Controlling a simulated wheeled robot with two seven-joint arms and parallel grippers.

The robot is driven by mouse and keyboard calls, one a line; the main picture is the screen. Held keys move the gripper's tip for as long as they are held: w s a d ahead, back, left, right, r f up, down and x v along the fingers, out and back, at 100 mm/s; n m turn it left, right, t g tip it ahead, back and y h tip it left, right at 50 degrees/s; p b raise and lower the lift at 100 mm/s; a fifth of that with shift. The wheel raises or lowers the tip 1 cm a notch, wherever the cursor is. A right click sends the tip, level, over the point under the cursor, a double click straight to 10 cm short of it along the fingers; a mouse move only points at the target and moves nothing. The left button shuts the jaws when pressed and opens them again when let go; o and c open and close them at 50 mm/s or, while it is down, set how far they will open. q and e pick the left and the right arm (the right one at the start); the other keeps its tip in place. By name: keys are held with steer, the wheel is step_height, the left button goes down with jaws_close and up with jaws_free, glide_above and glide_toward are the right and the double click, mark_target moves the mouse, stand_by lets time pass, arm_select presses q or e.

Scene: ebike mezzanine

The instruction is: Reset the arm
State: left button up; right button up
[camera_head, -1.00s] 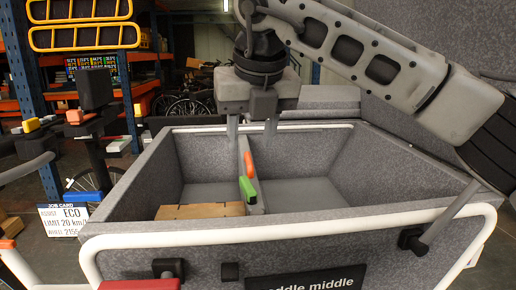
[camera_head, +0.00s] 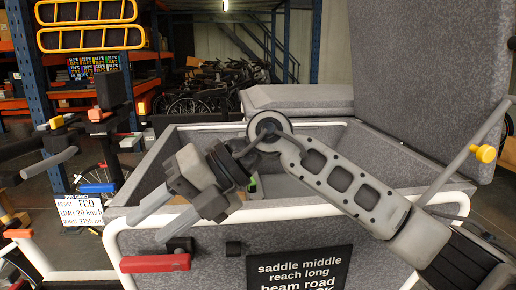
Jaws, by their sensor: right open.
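My right arm (camera_head: 340,178) comes in from the right and reaches across the front of the grey cargo box. My right gripper (camera_head: 150,226) is at its end, over the box's front left part. Its two fingers point down and to the left, spread apart, with nothing between them. The red-handled part (camera_head: 156,263) on the box front is just below the fingers. My left gripper is not in view.
The grey cargo box (camera_head: 300,232) has a white tube rim and a black sign (camera_head: 300,268). A raised grey lid (camera_head: 430,80) stands at right, with a strut bearing a yellow knob (camera_head: 486,154). Handlebars (camera_head: 60,150) and a job card (camera_head: 80,212) are at left.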

step_height(320, 180, up, 4)
steer(key=d+m+t+y+p, duration=0.2)
steer(key=m+t+y, duration=0.1)
steer(key=m+y, duration=0.75)
steer(key=w+d+f+m+t+h+p, duration=0.1)
steer(key=w+d+f+m+t+h, duration=0.1)
steer(key=d+f+m+t+h, duration=0.65)
steer(key=w+d+f+m+t+h+p, duration=0.15)
steer(key=d+f+m+t, duration=0.3)
steer(key=m+t, duration=0.75)
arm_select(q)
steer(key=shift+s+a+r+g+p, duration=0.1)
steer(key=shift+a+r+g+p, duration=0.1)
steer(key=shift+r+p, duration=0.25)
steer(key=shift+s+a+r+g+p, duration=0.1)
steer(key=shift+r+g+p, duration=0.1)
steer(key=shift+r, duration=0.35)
arm_select(e)
steer(key=s+d+f+m+g+h, duration=0.4)
steer(key=s+d+f, duration=0.2)
steer(key=f, duration=0.4)
steer(key=s+d+f+m+g+h, duration=0.4)
steer(key=s+d+f+m+g, duration=0.1)
steer(key=s+f, duration=0.4)
steer(key=shift+d+f, duration=0.45)
steer(key=shift+d, duration=0.2)
